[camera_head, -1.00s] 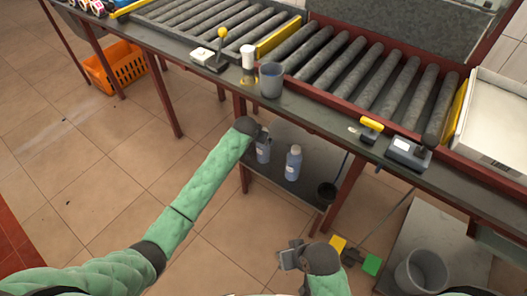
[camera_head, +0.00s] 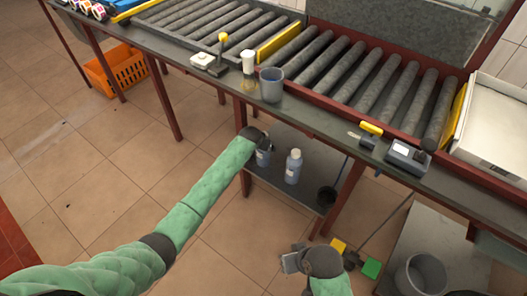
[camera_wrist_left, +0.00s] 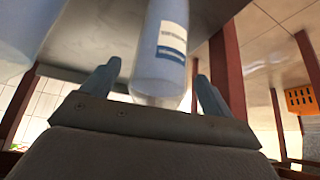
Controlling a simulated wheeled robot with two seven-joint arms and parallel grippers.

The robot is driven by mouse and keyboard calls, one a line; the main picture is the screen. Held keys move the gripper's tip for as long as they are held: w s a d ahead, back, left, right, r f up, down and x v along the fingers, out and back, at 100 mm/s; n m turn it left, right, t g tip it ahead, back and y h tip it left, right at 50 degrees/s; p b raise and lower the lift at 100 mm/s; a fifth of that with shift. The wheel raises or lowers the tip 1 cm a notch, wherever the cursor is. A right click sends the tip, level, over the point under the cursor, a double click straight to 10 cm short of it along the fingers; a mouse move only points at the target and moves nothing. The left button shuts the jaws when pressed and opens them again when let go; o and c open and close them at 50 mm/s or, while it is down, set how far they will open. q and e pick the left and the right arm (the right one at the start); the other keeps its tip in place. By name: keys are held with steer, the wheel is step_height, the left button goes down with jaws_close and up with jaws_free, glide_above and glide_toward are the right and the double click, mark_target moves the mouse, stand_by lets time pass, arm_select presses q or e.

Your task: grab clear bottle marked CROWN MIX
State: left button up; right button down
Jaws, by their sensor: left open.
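Two pale blue-grey bottles stand upright on the lower shelf (camera_head: 270,184) under the conveyor table: a left bottle (camera_head: 263,158) and a right bottle (camera_head: 293,169). Their label text is too small to read in the head view. My left gripper (camera_head: 266,141) is open at the left bottle and partly hides it. In the left wrist view, that bottle (camera_wrist_left: 168,50), clear with a white and blue label, lies between the open fingers of the left gripper (camera_wrist_left: 158,88). The other bottle (camera_wrist_left: 28,25) fills the upper left corner there. My right gripper (camera_head: 291,262) is low and away from the bottles.
A grey bucket (camera_head: 272,86) stands on the table. An orange basket (camera_head: 118,70) is on the floor at left.

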arm_select(q)
jaws_close()
steer(key=shift+r, duration=0.1)
stand_by(0.3)
